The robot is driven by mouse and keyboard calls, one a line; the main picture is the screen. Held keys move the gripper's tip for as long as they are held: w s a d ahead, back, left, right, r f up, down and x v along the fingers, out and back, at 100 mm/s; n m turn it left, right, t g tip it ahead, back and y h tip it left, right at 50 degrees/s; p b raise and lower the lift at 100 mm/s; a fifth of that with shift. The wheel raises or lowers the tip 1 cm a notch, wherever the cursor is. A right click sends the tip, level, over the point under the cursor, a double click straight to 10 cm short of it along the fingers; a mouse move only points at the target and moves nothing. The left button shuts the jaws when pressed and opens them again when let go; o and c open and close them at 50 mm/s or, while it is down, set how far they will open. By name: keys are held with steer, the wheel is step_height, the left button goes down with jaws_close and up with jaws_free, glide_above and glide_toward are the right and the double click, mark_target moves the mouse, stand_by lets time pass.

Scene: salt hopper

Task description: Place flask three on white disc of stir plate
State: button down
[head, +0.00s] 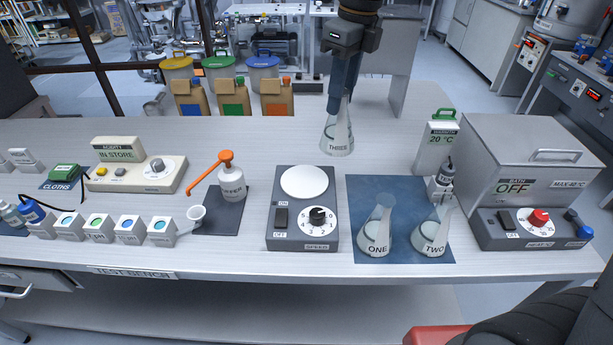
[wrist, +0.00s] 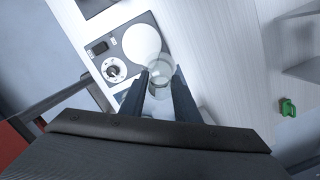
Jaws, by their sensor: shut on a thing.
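Flask three (head: 337,142) is a clear conical flask with a label reading THREE. My gripper (head: 343,100) is shut on its neck from above and holds it upright, behind and to the right of the stir plate; I cannot tell whether its base touches the bench. In the wrist view the flask (wrist: 160,78) sits between my two fingers (wrist: 160,75). The grey stir plate (head: 280,235) has a bare white disc (head: 304,182) on top, also in the wrist view (wrist: 142,42). The plate's switch is marked OFF and its knob SPEED.
Flasks ONE (head: 377,235) and TWO (head: 432,236) stand on a blue mat (head: 362,190) right of the stir plate. An orange-topped buffer bottle (head: 231,180) stands to its left. A grey bath (head: 525,150) is at the right. Bare bench lies behind the plate.

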steer(key=s+a+r, duration=0.2)
steer(key=a, duration=0.5)
step_height(320, 180, down, 10)
steer(key=p, duration=0.3)
steer(key=shift+s+f, duration=0.1)
steer(key=shift+f, duration=0.15)
steer(key=c, duration=1.3)
jaws_free()
steer(key=shift+c, duration=0.2)
